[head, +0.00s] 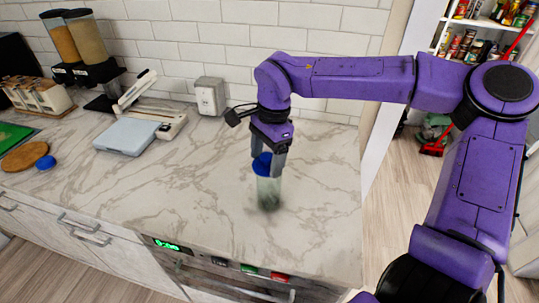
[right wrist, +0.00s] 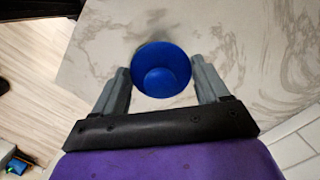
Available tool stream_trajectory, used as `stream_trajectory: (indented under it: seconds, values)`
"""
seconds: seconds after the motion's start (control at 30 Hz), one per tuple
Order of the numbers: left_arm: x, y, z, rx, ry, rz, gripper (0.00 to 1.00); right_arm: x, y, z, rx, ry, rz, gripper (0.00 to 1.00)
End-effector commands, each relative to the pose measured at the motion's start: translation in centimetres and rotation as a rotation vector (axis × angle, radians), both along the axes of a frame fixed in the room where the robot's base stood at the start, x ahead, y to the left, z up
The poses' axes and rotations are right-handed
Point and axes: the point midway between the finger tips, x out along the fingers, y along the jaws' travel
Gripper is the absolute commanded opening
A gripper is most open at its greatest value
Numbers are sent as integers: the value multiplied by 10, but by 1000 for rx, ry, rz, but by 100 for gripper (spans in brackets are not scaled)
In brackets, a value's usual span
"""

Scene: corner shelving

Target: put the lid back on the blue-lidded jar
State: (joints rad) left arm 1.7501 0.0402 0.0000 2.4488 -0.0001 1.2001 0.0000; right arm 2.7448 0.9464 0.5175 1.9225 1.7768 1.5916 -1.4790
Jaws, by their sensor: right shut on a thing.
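A clear jar (head: 269,191) with dark greenish contents at its base stands upright on the marble counter, right of centre. A blue lid (head: 262,165) is at the jar's mouth, and it also shows from above as a round blue disc in the right wrist view (right wrist: 161,69). My right gripper (head: 267,166) points down, with one finger on each side of the lid, shut on it. Whether the lid sits fully on the rim cannot be told. My left gripper is not in view.
A small blue round piece (head: 45,162) lies by a wooden board (head: 24,156) at the left. A scale (head: 127,137), a grey-white box (head: 210,96) and grain dispensers (head: 88,45) stand behind. The counter (head: 200,185) around the jar is clear; its right edge is near.

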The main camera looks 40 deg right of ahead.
Motion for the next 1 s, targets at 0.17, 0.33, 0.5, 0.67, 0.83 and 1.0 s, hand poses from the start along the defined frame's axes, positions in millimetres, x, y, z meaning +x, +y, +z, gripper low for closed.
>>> stream_trajectory:
  seconds: [0.17,0.33,0.5,0.67,0.83,1.0]
  values:
    - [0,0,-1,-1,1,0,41,0,0,-3,0,-2,1,45]
    - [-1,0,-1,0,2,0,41,0,0,-3,0,-1,1,45]
    - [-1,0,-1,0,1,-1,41,0,0,-3,0,-1,1,45]
    - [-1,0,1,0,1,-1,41,0,1,-2,0,-1,1,45]
    - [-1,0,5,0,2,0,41,-1,1,-2,0,0,2,45]
    - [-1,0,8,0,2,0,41,-1,2,-2,0,-1,3,45]
